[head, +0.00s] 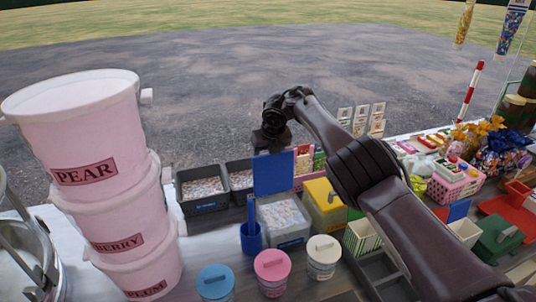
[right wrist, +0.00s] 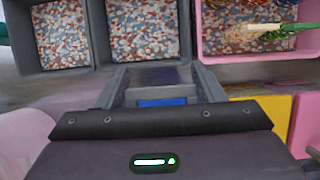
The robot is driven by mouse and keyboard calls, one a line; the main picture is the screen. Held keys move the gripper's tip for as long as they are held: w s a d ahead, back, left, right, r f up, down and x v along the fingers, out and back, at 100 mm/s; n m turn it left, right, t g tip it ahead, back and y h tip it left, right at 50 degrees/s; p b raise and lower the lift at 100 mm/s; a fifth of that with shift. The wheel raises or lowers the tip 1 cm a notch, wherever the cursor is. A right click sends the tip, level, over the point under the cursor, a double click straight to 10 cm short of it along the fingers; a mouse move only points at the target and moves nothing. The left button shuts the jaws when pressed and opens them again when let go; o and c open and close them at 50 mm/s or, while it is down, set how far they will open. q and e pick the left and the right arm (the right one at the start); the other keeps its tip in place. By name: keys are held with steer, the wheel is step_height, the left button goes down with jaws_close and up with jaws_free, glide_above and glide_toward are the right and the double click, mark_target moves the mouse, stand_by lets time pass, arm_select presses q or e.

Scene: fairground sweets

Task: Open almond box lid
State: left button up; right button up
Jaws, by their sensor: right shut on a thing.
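A clear box (head: 284,220) full of pale, speckled sweets stands on the stall table in the head view. I take it for the almond box, but its label is too small to read. Its blue lid (head: 273,173) stands upright at the back edge, so the box is open. My right gripper (head: 270,148) is above the lid and shut on its top edge. In the right wrist view the blue lid (right wrist: 163,102) shows between the two grey fingers (right wrist: 163,82). My left gripper is not in view.
A blue scoop holder (head: 251,238) stands left of the box and a yellow-lidded box (head: 324,205) right of it. Dark sweet bins (head: 203,190) lie behind. Blue, pink and cream tubs (head: 272,272) stand in front. Stacked pink buckets (head: 95,190) rise at left.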

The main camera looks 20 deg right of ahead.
steer(key=shift+s+f, duration=0.2)
steer(key=shift+f, duration=0.25)
steer(key=o, duration=1.4)
steer(key=shift+w, duration=0.25)
steer(key=shift+r, duration=0.15)
steer(key=shift+r, duration=0.1)
steer(key=shift+b+v, duration=0.85)
steer(key=shift+v, duration=3)
